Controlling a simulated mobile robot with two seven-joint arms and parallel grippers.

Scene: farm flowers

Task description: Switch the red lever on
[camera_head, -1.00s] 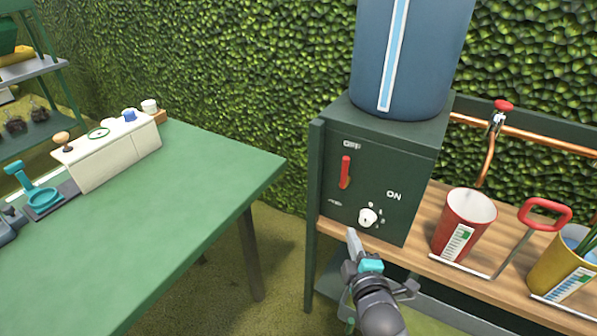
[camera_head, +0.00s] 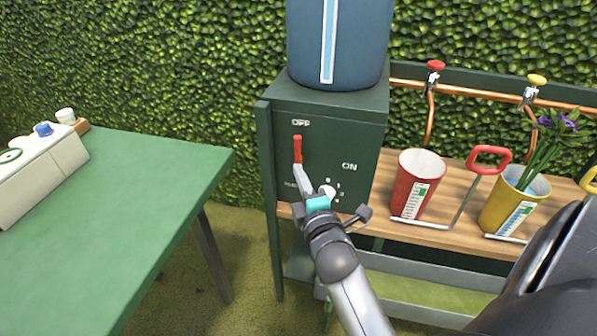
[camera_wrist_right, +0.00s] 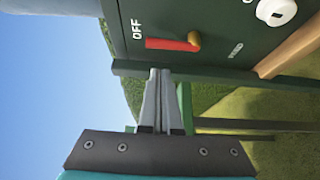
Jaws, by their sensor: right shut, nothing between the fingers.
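The red lever (camera_head: 297,149) stands upright on the front of a dark green box (camera_head: 335,135), below the OFF label; the ON label is to its right. In the wrist view the lever (camera_wrist_right: 170,44) lies sideways, with a brownish pivot at one end. My right gripper (camera_head: 299,172) is shut and empty, its tips just below the lever in the head view. In the wrist view its fingertips (camera_wrist_right: 160,73) are together and apart from the lever, beside the box's edge post. My left gripper is not in view.
A white knob (camera_head: 328,191) sits low on the box. A blue tank (camera_head: 340,45) stands on top. A red cup (camera_head: 415,186) and a yellow cup (camera_head: 512,210) with flowers stand right on the wooden shelf. A green table (camera_head: 150,200) is at left.

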